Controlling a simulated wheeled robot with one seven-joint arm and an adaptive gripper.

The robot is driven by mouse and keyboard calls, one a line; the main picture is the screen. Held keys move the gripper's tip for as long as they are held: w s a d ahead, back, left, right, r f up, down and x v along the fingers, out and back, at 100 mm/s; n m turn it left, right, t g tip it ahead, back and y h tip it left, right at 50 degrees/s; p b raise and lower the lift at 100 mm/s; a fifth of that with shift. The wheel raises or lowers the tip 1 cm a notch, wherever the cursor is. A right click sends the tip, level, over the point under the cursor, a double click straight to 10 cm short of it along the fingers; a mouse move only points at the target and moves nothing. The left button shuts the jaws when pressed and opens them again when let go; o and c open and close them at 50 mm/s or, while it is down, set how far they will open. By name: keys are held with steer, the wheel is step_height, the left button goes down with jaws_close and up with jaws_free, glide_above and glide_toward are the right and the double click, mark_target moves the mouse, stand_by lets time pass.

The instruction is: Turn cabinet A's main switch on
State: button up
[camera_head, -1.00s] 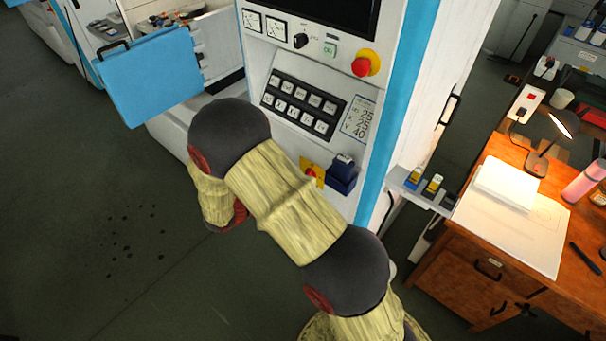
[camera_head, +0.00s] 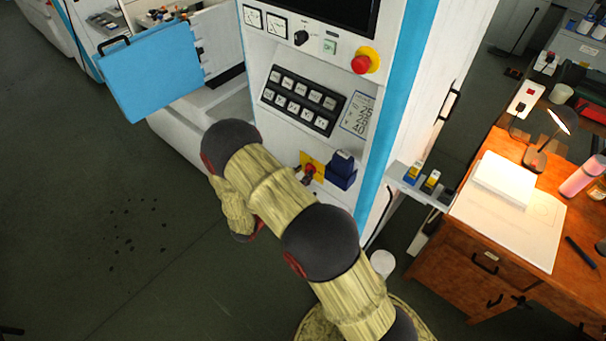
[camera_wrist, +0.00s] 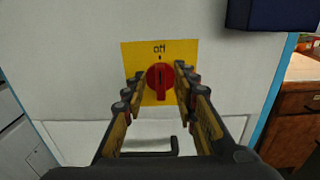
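Cabinet A's main switch, as I take it, is a red rotary knob (camera_wrist: 160,83) on a yellow plate (camera_wrist: 160,50) on a pale panel. Its grip stands upright in the wrist view, below a small label that seems to read "off". My gripper (camera_wrist: 158,78) is open, with one finger left and one right of the knob. I cannot tell whether either finger touches it. In the head view the knob (camera_head: 309,170) and plate (camera_head: 318,160) show just beyond my arm, which hides most of my gripper.
A dark blue box (camera_head: 342,170) sits on the panel right beside the yellow plate. Above are a black button panel (camera_head: 302,100) and a red emergency stop (camera_head: 361,64). A blue door (camera_head: 150,75) hangs open at left. A wooden desk (camera_head: 470,240) stands at right.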

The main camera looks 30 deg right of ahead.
steer(key=shift+w+d, duration=0.15)
steer(key=shift+d, duration=0.25)
jaws_close()
stand_by(0.4)
